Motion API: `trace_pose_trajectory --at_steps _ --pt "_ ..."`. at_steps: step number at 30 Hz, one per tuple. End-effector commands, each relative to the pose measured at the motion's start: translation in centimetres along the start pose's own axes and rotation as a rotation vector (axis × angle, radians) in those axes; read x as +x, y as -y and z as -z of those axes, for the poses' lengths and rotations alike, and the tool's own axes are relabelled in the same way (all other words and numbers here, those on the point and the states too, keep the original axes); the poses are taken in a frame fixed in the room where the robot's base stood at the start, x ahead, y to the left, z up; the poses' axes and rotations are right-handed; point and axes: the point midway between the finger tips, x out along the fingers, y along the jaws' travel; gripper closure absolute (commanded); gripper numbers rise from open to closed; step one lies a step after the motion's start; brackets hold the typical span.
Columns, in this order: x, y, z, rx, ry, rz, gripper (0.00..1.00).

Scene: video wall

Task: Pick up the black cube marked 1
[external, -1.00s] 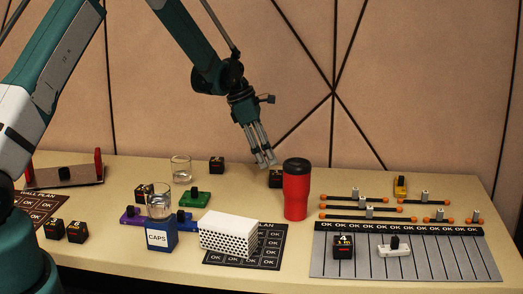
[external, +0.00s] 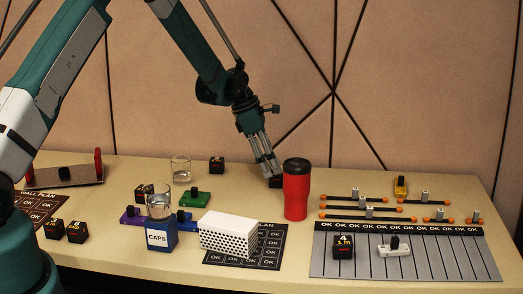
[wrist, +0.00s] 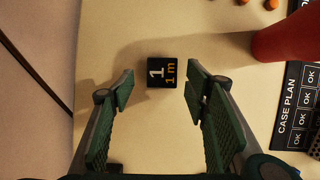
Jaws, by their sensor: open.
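The black cube marked 1 (wrist: 162,73) lies on the table in the wrist view, with "1" and "1 m" on its top face. My gripper (wrist: 158,88) is open, and the cube sits between the lines of its two fingers, a little beyond or level with the tips. In the external view my gripper (external: 272,179) points down at the table, just left of the red tumbler. The cube (external: 275,183) is mostly hidden there behind the fingers and the tumbler. I cannot tell whether a finger touches it.
The red tumbler with a black lid (external: 297,190) stands close to the right of my gripper. A white perforated box (external: 229,233) lies in front on a dark plan sheet (external: 270,252). Another black cube (external: 217,165) and a glass (external: 181,169) stand to the left.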

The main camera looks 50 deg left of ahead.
Motion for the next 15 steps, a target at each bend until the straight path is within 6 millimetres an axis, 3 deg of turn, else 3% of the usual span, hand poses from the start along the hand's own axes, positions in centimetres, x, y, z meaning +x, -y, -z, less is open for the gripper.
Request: trace_pose_trajectory --at_steps 9,15 --pt "3.5 0.3 -0.2 0.000 0.000 0.000 0.54" --pt "4.3 0.3 -0.2 0.000 0.000 0.000 0.54"
